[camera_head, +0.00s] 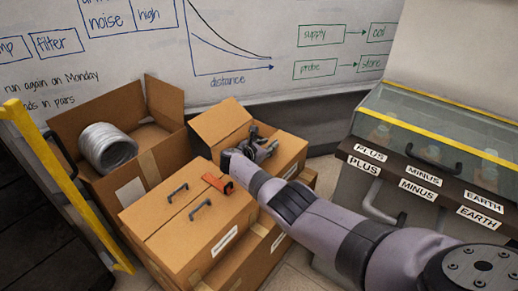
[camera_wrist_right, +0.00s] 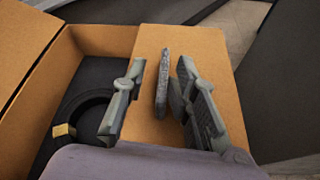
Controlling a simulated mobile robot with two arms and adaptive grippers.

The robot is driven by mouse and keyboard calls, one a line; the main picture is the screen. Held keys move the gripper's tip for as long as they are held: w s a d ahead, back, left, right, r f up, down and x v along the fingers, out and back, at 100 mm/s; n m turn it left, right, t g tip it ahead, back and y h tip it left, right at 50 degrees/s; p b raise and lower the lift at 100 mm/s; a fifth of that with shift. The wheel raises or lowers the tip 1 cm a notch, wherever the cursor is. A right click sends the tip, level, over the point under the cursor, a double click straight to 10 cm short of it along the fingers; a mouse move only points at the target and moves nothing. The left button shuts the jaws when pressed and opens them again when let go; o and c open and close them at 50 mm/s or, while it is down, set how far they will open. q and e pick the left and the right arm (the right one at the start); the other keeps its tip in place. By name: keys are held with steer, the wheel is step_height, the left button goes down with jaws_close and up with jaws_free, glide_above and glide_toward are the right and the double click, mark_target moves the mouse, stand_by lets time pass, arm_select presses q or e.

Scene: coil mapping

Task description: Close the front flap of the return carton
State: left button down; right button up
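The carton at the middle right (camera_head: 289,172) has its back-left flap (camera_head: 221,121) raised. Its other flap (camera_wrist_right: 210,48) lies over the right part of the opening in the wrist view and carries a grey handle (camera_wrist_right: 162,82). The left part of the opening shows a dark coil (camera_wrist_right: 82,122) inside. My right gripper (camera_head: 262,142) is over this carton; in the wrist view its open fingers (camera_wrist_right: 160,108) stand either side of the handle, with a gap on the left. Contact on the right side is unclear. No readable mark shows which carton is the return one. My left gripper is out of view.
A closed carton (camera_head: 168,215) with two dark handles and an orange tool (camera_head: 217,183) stands front left. Behind it, an open carton (camera_head: 165,98) holds a silver coil (camera_head: 107,147). A yellow frame (camera_head: 62,175) is at left, a glass-topped case (camera_head: 430,135) at right.

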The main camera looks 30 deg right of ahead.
steer(key=v, duration=1.1)
steer(key=shift+s+a+r, duration=0.2)
steer(key=shift+a, duration=0.15)
